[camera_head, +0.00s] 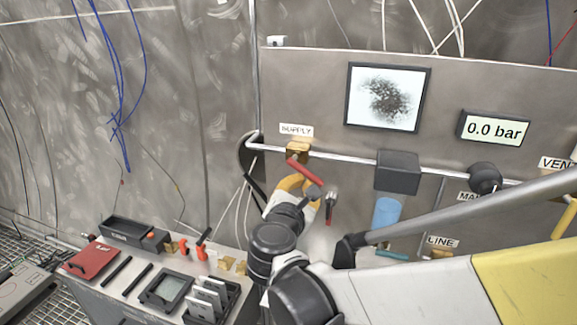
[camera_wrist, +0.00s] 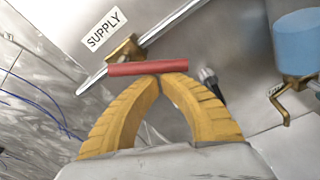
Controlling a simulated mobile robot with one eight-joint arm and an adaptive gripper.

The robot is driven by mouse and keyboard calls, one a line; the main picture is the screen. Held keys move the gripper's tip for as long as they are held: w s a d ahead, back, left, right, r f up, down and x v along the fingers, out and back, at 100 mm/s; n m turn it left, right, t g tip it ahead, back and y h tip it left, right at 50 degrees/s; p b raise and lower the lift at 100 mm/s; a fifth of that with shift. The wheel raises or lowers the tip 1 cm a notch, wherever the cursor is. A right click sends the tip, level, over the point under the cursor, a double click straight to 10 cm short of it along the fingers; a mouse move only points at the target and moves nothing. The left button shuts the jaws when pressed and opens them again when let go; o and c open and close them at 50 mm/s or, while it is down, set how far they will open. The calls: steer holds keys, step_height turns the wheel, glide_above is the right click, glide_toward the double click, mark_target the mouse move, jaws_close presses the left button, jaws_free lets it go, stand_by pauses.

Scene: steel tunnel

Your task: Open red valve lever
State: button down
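The red valve lever (camera_head: 305,172) is on a brass valve (camera_head: 298,147) under the SUPPLY label, slanting down to the right from it in the head view. In the wrist view the red lever (camera_wrist: 147,68) lies crosswise over the tips of my gripper (camera_wrist: 160,77), with the brass valve (camera_wrist: 125,50) behind it. The two yellow fingers curve together and their tips meet at the lever. The lever does not appear to be clamped between them. I cannot tell whether the tips touch it. My gripper (camera_head: 300,183) is partly hidden by the lever in the head view.
A horizontal pipe (camera_head: 345,157) runs across the panel. A grey box (camera_head: 398,170) with a blue cylinder (camera_head: 386,212) is right of the lever. A gauge reads 0.0 bar (camera_head: 494,130). A bench with tools and a red case (camera_head: 93,257) stands lower left.

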steer(key=n, duration=0.1)
steer(key=d+r+n, duration=0.1)
steer(key=n, duration=0.1)
steer(key=shift+s+d+r+h+p, duration=0.1)
steer(key=shift+s+r+h+p, duration=0.1)
steer(key=shift+h+p, duration=0.15)
steer(key=shift+d+r, duration=0.15)
steer(key=shift+r, duration=0.05)
steer(key=shift+s+d, duration=0.1)
stand_by(0.4)
step_height(320, 180, down, 4)
steer(key=b, duration=0.3)
steer(key=p+v, duration=0.1)
steer(key=v, duration=0.8)
steer(key=shift+a+r, duration=0.25)
steer(key=shift+r, duration=0.05)
steer(key=shift+d, duration=0.1)
